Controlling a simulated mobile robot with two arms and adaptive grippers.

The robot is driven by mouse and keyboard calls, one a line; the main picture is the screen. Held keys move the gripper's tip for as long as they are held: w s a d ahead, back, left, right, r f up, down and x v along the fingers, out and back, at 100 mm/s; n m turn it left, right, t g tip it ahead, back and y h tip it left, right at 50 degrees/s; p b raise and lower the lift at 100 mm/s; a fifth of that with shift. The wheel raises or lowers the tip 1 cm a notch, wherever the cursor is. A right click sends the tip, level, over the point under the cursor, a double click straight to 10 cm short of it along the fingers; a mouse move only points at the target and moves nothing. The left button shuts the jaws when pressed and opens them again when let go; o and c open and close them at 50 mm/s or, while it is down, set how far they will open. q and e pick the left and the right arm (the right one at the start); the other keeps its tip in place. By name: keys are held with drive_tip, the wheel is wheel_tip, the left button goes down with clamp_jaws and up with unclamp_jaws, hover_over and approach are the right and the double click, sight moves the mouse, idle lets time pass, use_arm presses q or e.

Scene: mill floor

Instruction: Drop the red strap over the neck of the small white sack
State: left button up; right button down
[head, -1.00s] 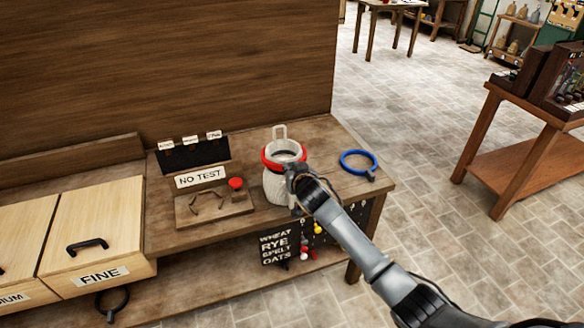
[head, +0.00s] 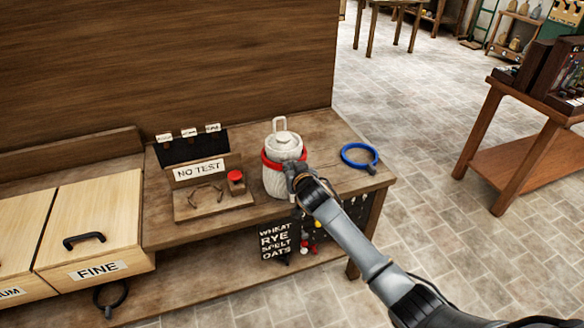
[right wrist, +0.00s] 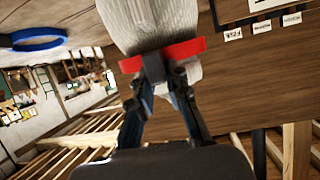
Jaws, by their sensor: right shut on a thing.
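The small white sack (head: 281,147) stands upright on the wooden bench, with a pale loop on its top. The red strap (head: 268,160) is a ring around the sack, below its top. My right gripper (head: 295,173) is at the front right of the sack, shut on the near side of the strap. In the right wrist view, the fingers (right wrist: 162,80) hold the red strap (right wrist: 187,51) against or close to the white sack (right wrist: 150,22). The far side of the strap is hidden behind the sack. My left gripper is not in view.
A blue ring (head: 359,156) lies right of the sack on the bench (head: 240,219). A board with a red-topped block (head: 236,178) and a "NO TEST" sign (head: 199,170) stand to the left. A "FINE" drawer (head: 100,225) is further left.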

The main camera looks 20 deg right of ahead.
drive_tip(key=c, duration=1.2)
unclamp_jaws()
drive_tip(key=v, duration=1.2)
